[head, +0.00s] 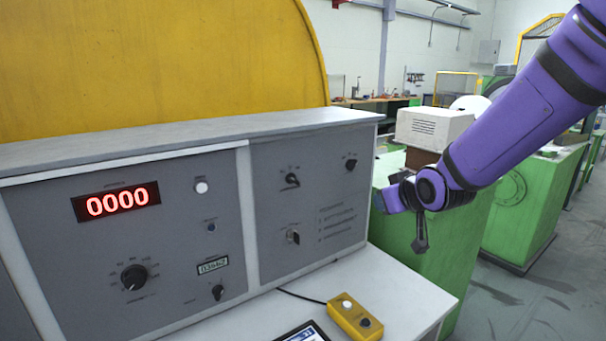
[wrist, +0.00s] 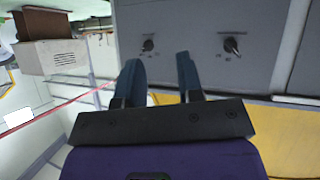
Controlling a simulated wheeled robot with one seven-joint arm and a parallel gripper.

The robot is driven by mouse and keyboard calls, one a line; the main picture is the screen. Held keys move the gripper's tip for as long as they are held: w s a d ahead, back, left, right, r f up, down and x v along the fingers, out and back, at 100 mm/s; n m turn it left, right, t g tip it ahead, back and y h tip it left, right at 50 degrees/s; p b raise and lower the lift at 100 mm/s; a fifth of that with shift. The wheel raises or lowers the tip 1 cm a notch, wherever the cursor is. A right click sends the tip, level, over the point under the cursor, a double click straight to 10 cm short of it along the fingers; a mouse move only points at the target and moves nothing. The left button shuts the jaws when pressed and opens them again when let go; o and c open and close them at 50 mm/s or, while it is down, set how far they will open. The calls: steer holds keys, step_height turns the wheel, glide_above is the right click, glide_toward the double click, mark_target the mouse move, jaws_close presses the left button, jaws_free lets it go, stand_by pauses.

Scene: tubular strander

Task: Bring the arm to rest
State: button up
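My purple arm (head: 530,110) reaches in from the upper right in the head view. My gripper (head: 420,245) hangs at its end, in front of the green cabinet and right of the grey control panel (head: 120,250). In the wrist view my gripper (wrist: 160,75) shows two dark fingers with a clear gap between them and nothing held. The panel's knobs show beyond the fingertips, apart from them.
A grey-white desk (head: 400,292) lies below the panel with a yellow button box (head: 355,318) and a tablet (head: 300,332). Grey floor (head: 530,300) is clear at right.

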steer(key=s+d+r+m+g+h, duration=0.1)
steer(key=s+d+r+g, duration=0.1)
steer(key=s, duration=0.8)
steer(key=s+d+r+m+g+h, duration=0.1)
steer(key=s+d+r, duration=0.3)
steer(key=s, duration=0.6)
steer(key=s+d+r+m+g+h, duration=0.1)
steer(key=s+d, duration=0.4)
steer(key=s, duration=0.5)
steer(key=shift+s+d+r+m+g, duration=0.25)
steer(key=shift+s+r+m+g, duration=0.15)
steer(key=shift+r+m+g, duration=0.55)
